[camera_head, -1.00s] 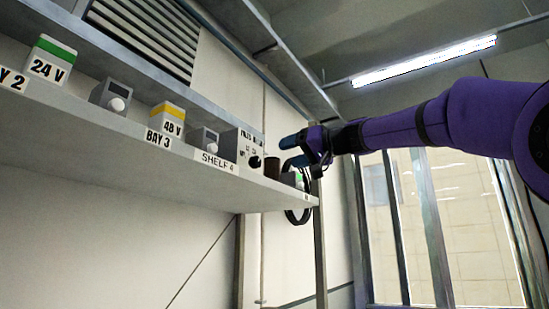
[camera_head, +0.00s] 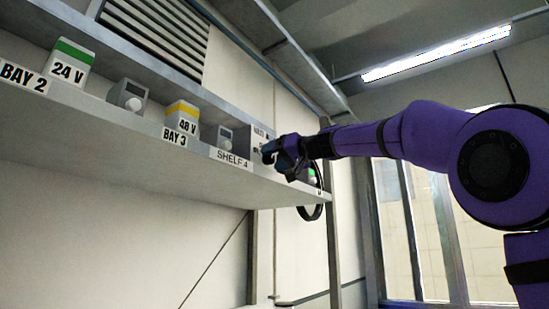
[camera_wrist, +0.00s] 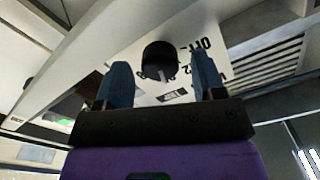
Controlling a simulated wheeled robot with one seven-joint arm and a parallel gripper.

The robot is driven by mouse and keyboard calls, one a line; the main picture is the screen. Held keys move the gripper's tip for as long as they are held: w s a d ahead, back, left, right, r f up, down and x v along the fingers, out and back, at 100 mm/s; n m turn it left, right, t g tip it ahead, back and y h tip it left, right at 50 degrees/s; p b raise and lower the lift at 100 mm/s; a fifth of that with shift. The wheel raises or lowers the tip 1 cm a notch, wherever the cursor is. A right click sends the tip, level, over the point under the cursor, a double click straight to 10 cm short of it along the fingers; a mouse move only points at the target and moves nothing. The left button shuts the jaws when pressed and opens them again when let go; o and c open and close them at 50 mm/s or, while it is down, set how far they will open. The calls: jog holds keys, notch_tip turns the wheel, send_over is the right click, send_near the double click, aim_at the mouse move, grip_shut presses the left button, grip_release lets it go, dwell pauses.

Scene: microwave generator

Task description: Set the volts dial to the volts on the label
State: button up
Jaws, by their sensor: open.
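The volts dial (camera_wrist: 158,61) is a black round knob on a white panel (camera_wrist: 190,30) in the wrist view. Printed marks around it include "OFF" and "12"; other marks are partly covered. Where the dial points cannot be told. My gripper (camera_wrist: 161,80) is open, one blue finger on each side of the dial's lower part; contact cannot be told. In the head view my gripper (camera_head: 270,152) is in front of the panel box (camera_head: 262,131) and hides its dial. A 24 V label is on a green-topped box (camera_head: 68,66); a 48 V label is on a yellow-topped box (camera_head: 183,117).
The long shelf (camera_head: 150,160) carries tags "BAY 2", "BAY 3" and "SHELF 4". Small grey boxes with knobs, one at the left (camera_head: 128,95) and one near SHELF 4 (camera_head: 223,139), stand on it. A green-marked item (camera_head: 312,177) is at the right end.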

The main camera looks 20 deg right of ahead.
jog(key=shift+a, duration=0.1)
jog(key=c, duration=0.9)
jog(key=shift+w+m, duration=0.1)
jog(key=shift+m, duration=0.2)
jog(key=m, duration=0.3)
jog(key=shift+m, duration=0.4)
jog(key=m, duration=0.4)
jog(key=shift+f+m, duration=0.1)
jog(key=shift+m, duration=0.2)
